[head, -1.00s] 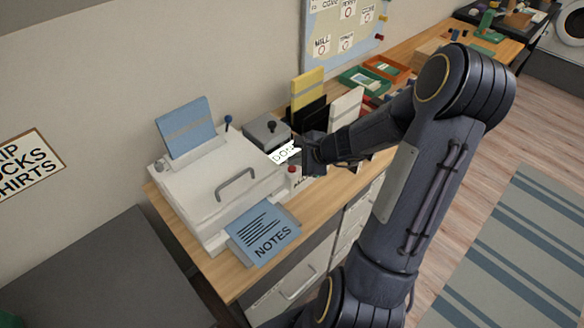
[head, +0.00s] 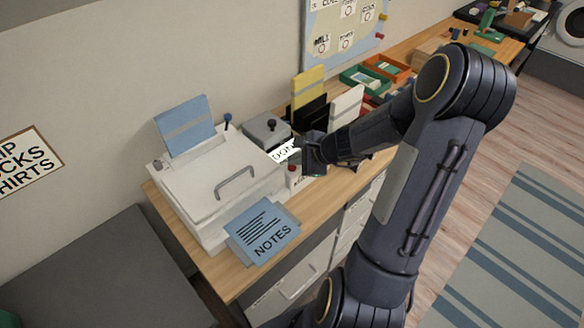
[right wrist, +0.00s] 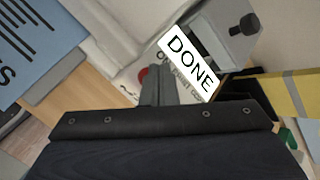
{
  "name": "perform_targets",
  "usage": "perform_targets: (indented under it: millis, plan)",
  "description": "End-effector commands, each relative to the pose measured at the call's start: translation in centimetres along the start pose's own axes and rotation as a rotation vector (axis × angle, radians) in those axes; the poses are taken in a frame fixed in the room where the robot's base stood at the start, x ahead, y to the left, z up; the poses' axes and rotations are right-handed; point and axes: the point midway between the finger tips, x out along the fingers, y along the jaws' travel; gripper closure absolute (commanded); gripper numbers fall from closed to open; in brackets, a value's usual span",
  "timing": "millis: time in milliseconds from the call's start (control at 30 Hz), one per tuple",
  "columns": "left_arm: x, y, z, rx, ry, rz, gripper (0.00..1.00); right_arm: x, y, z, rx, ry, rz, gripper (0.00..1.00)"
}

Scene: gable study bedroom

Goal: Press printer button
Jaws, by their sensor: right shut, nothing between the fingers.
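The white printer (head: 205,195) stands on the wooden desk, with a handle on its lid and blue paper standing in its back. A blue NOTES sheet (head: 264,232) lies at its front. A red button (head: 291,169) is at the printer's right end; it also shows in the right wrist view (right wrist: 144,74), partly hidden by my fingers. My right gripper (head: 300,160) is shut and empty, its fingertips close to the red button; I cannot tell whether they touch it. A white DONE label (right wrist: 190,63) shows just beyond the fingers. My left gripper is not in view.
A grey box with a dark knob (head: 267,130) stands behind the DONE label. Yellow, black and white upright files (head: 308,90) stand to its right. Green and orange trays (head: 364,79) lie farther along the desk. A dark grey surface (head: 100,270) is at lower left.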

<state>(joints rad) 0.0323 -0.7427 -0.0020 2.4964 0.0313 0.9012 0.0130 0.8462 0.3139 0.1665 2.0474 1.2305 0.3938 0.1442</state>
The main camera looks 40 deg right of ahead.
Motion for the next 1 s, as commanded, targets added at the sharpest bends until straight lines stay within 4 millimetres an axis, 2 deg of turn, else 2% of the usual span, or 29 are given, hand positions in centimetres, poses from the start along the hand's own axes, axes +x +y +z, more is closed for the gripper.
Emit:
perform_targets:
  millis: [1000]
  plan:
    - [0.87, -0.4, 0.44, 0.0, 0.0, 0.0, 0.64, 0.58, 0.4, -0.39, 0.0, -0.001, -0.001, 1.0]
